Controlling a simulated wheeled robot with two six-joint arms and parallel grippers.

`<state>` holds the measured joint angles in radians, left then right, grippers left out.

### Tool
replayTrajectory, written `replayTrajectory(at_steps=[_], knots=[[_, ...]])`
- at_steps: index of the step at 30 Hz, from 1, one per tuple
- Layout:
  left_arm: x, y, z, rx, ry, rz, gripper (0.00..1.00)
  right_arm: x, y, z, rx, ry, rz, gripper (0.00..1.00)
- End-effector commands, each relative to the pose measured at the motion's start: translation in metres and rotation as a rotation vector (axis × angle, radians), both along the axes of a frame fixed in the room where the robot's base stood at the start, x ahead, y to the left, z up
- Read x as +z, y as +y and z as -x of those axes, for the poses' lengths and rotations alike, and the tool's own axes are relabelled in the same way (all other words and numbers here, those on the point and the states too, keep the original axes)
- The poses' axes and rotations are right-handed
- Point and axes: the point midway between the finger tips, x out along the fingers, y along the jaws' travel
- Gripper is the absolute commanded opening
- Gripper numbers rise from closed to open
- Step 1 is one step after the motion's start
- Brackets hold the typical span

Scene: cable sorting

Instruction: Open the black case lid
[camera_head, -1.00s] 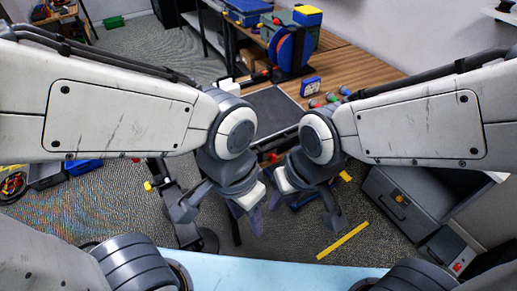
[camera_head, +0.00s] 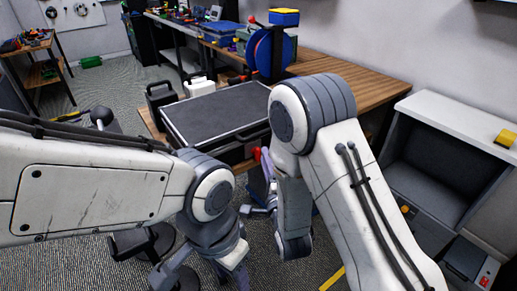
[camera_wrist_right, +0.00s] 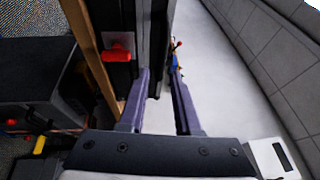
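The black case (camera_head: 213,112) lies flat on the wooden bench, its grey-topped lid down. My right gripper (camera_head: 264,165) is at the case's near right side, partly hidden behind my right arm. In the right wrist view, the right gripper (camera_wrist_right: 160,90) has its two purple fingers apart. The dark case side (camera_wrist_right: 120,75) with a red latch (camera_wrist_right: 118,52) is beside and beyond the fingers; I cannot tell whether they touch it. My left gripper (camera_head: 236,256) hangs low over the floor, away from the case; its opening is unclear.
A blue reel (camera_head: 275,50) stands on the bench behind the case. A white container (camera_head: 199,87) and a dark container (camera_head: 160,97) stand beyond the case. A grey cabinet (camera_head: 430,165) is at the right. Grey floor lies below my left gripper.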

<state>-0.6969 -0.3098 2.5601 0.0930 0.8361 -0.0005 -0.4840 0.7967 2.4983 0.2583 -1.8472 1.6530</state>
Motion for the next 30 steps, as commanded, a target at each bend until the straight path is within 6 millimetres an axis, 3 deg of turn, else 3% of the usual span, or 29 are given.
replayTrajectory(at_steps=[7, 21, 30], knots=[[0.001, 0.000, 0.000, 0.000, -0.001, 0.001, 0.50, 0.004, 0.000, -0.013, -0.002, -0.039, -0.045, 0.32], [0.016, 0.000, 0.000, 0.000, -0.001, 0.001, 0.50, 0.016, 0.018, -0.088, -0.001, -0.037, -0.040, 0.32], [0.016, 0.000, 0.000, 0.000, 0.000, 0.000, 0.50, 0.016, 0.020, -0.099, 0.000, -0.034, -0.039, 0.32]])
